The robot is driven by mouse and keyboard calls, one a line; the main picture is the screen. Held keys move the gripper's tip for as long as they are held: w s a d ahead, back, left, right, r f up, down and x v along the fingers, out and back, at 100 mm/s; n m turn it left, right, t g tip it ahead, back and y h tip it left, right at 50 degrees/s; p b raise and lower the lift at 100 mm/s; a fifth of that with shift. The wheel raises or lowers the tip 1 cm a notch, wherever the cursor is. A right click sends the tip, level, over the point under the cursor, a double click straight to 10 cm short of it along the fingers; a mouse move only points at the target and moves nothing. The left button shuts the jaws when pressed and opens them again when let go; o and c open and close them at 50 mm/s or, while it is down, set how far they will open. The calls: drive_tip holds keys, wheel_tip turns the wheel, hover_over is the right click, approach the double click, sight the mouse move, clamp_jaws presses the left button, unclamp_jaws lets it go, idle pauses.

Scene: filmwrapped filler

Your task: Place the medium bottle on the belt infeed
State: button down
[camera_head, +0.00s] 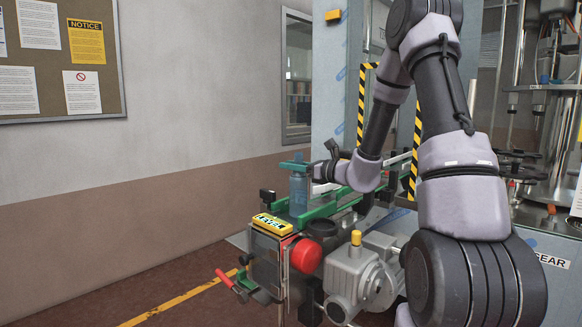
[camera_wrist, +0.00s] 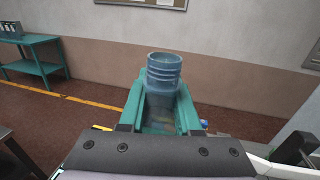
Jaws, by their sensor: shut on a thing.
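The medium bottle (camera_head: 298,192) is translucent blue and upright at the near end of the conveyor in the head view. My gripper (camera_head: 294,167) reaches in from the right and is shut on it near its top. In the wrist view the bottle (camera_wrist: 164,72) stands between the two teal fingers, its ribbed open neck rising above them. The belt infeed (camera_head: 318,213) has green side rails; the bottle is over or on it. I cannot tell whether its base touches the belt.
A red emergency button (camera_head: 306,256), a yellow-topped box (camera_head: 271,224) and a grey motor (camera_head: 357,279) sit at the conveyor's near end. A red-handled lever (camera_head: 224,278) sticks out left. A teal table (camera_wrist: 36,68) stands by the wall in the wrist view.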

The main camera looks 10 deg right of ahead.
drive_tip(key=shift+c, duration=2.4)
unclamp_jaws()
drive_tip(key=shift+s+d, duration=0.1)
drive_tip(key=v, duration=1.1)
drive_tip(key=s+a+r+n+g+h, duration=0.1)
drive_tip(key=s+a+r+n+g, duration=0.1)
drive_tip(key=s+a+n+g, duration=0.4)
drive_tip(key=s+a+r+n+g+h, duration=0.2)
drive_tip(key=s+a+n+g, duration=0.15)
drive_tip(key=s+n, duration=0.6)
drive_tip(key=s+d+r+n+t+h, duration=0.4)
drive_tip(key=s+d+r+n+h, duration=0.3)
drive_tip(key=s+d+h, duration=0.1)
drive_tip(key=shift+s+d, duration=0.45)
drive_tip(key=shift+d, duration=0.15)
drive_tip(key=shift+r+t, duration=0.1)
drive_tip(key=shift+t, duration=0.15)
